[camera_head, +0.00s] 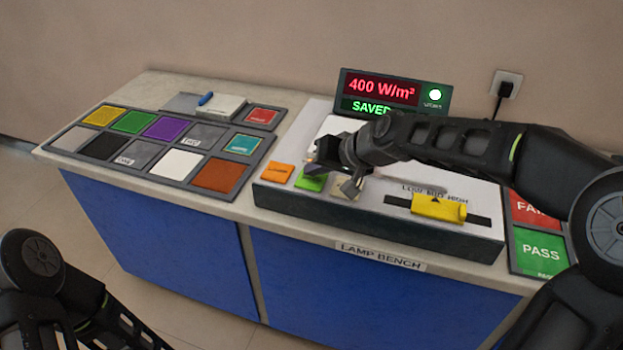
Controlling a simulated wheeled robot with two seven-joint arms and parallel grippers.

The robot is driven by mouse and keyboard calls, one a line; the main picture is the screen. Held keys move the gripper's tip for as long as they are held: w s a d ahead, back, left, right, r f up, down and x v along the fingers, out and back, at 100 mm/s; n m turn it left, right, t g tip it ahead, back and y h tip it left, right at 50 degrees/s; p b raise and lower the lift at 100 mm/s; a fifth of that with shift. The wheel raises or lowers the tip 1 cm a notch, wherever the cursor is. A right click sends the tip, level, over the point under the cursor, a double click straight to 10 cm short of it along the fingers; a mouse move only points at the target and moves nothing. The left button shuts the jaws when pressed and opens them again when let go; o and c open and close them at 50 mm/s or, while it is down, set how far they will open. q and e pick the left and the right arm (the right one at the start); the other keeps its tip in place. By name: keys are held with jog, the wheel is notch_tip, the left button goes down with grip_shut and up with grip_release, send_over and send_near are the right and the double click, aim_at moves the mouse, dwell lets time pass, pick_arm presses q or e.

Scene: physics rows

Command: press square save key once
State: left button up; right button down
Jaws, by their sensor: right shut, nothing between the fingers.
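The panel (300,207) on the lamp bench has a row of keys at its front left. An orange square key (277,173) is leftmost, with a green key (311,181) to its right. A pale key (344,190) is partly hidden by my right gripper (350,187). I cannot read which key is the save key. My right gripper is shut and empty, low over the pale key; I cannot tell if it touches. My left gripper is out of view.
A yellow slider (438,207) sits right of the keys. A board of coloured tiles (178,163) lies on the left. Red FAIL (533,209) and green PASS (540,250) plates lie right. A wall socket (507,84) is behind.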

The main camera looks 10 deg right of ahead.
aim_at(315, 181)
jog(key=shift+f+b, duration=0.5)
dwell(0.5)
jog(key=shift+r, duration=0.15)
jog(key=shift+r+p, duration=0.65)
jog(key=shift+r, duration=0.1)
jog(key=shift+r+p, duration=1.9)
jog(key=shift+r, duration=0.65)
